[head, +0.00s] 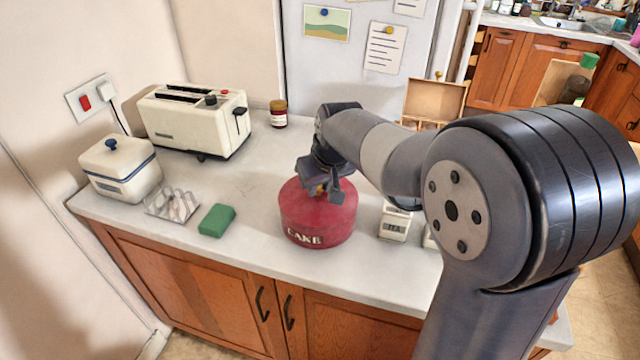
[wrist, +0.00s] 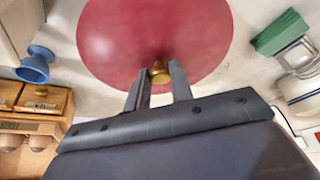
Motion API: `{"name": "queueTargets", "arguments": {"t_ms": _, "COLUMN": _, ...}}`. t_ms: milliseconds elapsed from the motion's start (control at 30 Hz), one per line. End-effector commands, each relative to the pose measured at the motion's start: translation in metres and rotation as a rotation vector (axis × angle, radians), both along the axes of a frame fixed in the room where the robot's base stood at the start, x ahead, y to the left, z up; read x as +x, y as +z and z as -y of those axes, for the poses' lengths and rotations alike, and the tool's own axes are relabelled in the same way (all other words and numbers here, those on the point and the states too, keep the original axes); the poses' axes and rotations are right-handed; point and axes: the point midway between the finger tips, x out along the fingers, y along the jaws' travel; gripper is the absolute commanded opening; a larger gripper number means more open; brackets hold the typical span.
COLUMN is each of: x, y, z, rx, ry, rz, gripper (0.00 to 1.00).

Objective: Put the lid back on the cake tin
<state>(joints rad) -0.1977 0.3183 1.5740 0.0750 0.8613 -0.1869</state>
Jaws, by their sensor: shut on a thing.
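The red cake tin (head: 312,226), lettered CAKE, stands upright on the worktop in the middle of the head view. Its red lid (head: 296,194) is at the top of the tin. In the wrist view the lid (wrist: 155,30) is a round red disc with a brass knob (wrist: 159,72). My gripper (head: 326,190) is above the tin, its fingers shut on the knob from both sides; it also shows in the wrist view (wrist: 160,80). My arm comes from the right and hides part of the lid. I cannot tell whether any gap is left between lid and tin.
A green block (head: 217,220), a toast rack (head: 172,204), a white lidded dish (head: 121,172) and a toaster (head: 196,122) stand to the left. A jar (head: 278,114) is behind. A white tea container (head: 394,225) stands close on the right. The worktop's front edge is near the tin.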

Motion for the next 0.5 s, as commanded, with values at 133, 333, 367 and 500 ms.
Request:
{"name": "queueTargets", "arguments": {"t_ms": 133, "x": 0.0001, "y": -0.0001, "z": 0.0, "rx": 0.0, "ry": 0.0, "rz": 0.0, "gripper": 0.0}}
{"name": "queueTargets", "arguments": {"t_ms": 333, "x": 0.0001, "y": -0.0001, "z": 0.0, "rx": 0.0, "ry": 0.0, "rz": 0.001, "gripper": 0.23}}
{"name": "queueTargets", "arguments": {"t_ms": 367, "x": 0.0001, "y": -0.0001, "z": 0.0, "rx": 0.0, "ry": 0.0, "rz": 0.001, "gripper": 0.25}}
{"name": "queueTargets", "arguments": {"t_ms": 500, "x": 0.0, "y": -0.0001, "z": 0.0, "rx": 0.0, "ry": 0.0, "rz": 0.0, "gripper": 0.37}}
